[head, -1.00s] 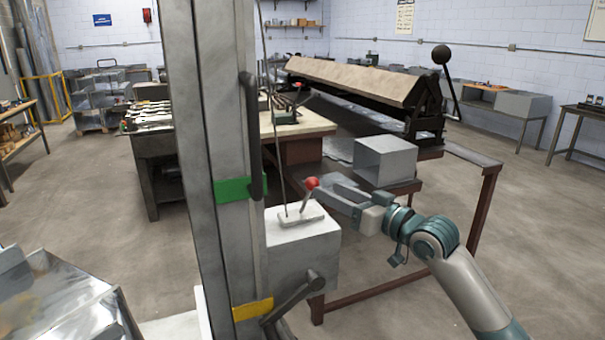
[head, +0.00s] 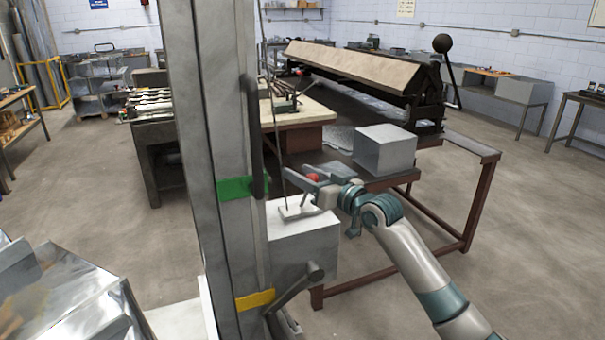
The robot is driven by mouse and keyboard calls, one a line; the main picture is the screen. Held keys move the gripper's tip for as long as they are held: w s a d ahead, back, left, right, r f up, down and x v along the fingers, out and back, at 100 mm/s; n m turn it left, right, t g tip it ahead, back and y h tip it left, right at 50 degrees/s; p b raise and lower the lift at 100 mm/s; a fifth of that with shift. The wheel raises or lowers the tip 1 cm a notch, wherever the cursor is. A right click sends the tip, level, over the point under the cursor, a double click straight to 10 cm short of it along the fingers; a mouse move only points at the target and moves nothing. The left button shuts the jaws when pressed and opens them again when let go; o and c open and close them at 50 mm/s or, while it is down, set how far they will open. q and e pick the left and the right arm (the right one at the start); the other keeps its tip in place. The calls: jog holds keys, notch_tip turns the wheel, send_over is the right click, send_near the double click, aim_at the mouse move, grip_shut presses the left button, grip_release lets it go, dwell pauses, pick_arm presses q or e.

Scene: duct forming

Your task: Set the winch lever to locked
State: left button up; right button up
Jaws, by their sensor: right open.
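A lever with a red knob (head: 313,178) stands on a small plate on top of the grey winch box (head: 305,240), right of the tall metal column. Its shaft leans slightly to the right. My right gripper (head: 308,172) is open at the height of the knob. Its fingers reach left past the knob, which shows partly between them. I cannot tell whether they touch it. The gripper hides part of the knob. My left gripper is out of view.
The metal column (head: 215,150) carries a green band (head: 230,188) and a yellow band (head: 254,299). A crank handle (head: 297,284) sticks out low on the winch box. A sheet-metal box (head: 385,150) stands behind my right gripper. Shiny ductwork (head: 70,295) lies at lower left.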

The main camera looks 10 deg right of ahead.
grip_shut()
